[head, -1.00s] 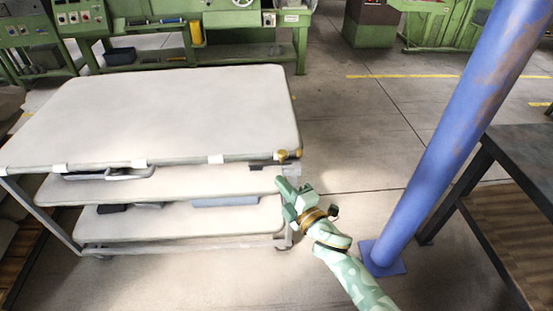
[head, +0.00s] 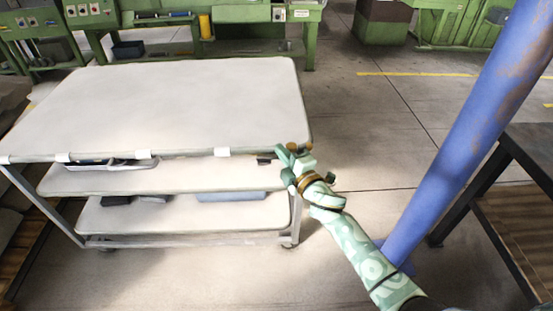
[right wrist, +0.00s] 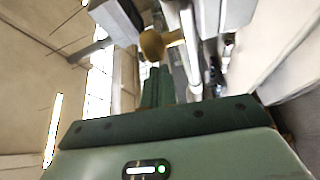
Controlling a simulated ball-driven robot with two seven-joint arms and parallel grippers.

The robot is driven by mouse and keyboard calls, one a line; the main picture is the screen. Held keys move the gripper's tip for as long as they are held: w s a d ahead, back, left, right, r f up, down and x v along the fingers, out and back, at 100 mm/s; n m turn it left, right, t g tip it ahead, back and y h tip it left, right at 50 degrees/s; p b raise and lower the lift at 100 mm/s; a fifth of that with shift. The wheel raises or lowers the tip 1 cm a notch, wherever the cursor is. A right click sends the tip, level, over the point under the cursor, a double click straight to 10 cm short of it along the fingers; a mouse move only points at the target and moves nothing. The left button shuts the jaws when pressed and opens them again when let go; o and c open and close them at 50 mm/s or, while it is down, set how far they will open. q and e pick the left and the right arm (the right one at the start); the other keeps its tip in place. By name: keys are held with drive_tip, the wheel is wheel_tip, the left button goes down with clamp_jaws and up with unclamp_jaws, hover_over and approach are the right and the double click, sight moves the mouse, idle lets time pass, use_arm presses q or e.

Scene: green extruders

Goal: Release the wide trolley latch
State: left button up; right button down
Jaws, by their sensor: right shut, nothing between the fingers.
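The wide trolley (head: 180,100) stands at the left of the head view, with a pale top and two lower shelves. Its latch (head: 264,161) shows as a dark piece under the top's front right corner, partly hidden by my gripper. A round brass knob (right wrist: 152,43) shows in the right wrist view, just beyond my fingertips; I cannot tell whether they touch it. My right gripper (head: 283,153) is at this corner, shut and empty. Its closed green fingers also show in the right wrist view (right wrist: 157,75). My left gripper is out of view.
A blue post (head: 450,140) rises right of my right arm. A dark table (head: 530,150) stands beyond it at the right edge. Grey trays (head: 130,164) and a blue-grey box (head: 230,196) lie on the lower shelves. Green machines line the back. The floor between trolley and post is clear.

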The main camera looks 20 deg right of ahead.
drive_tip(key=shift+d+f, duration=0.15)
drive_tip(key=shift+d, duration=0.25)
drive_tip(key=shift+d, duration=0.1)
drive_tip(key=d, duration=0.1)
drive_tip(key=s+d, duration=0.1)
drive_tip(key=d, duration=0.3)
drive_tip(key=shift+s+d+p, duration=0.1)
drive_tip(key=shift+s+p, duration=0.2)
drive_tip(key=shift+p, duration=0.1)
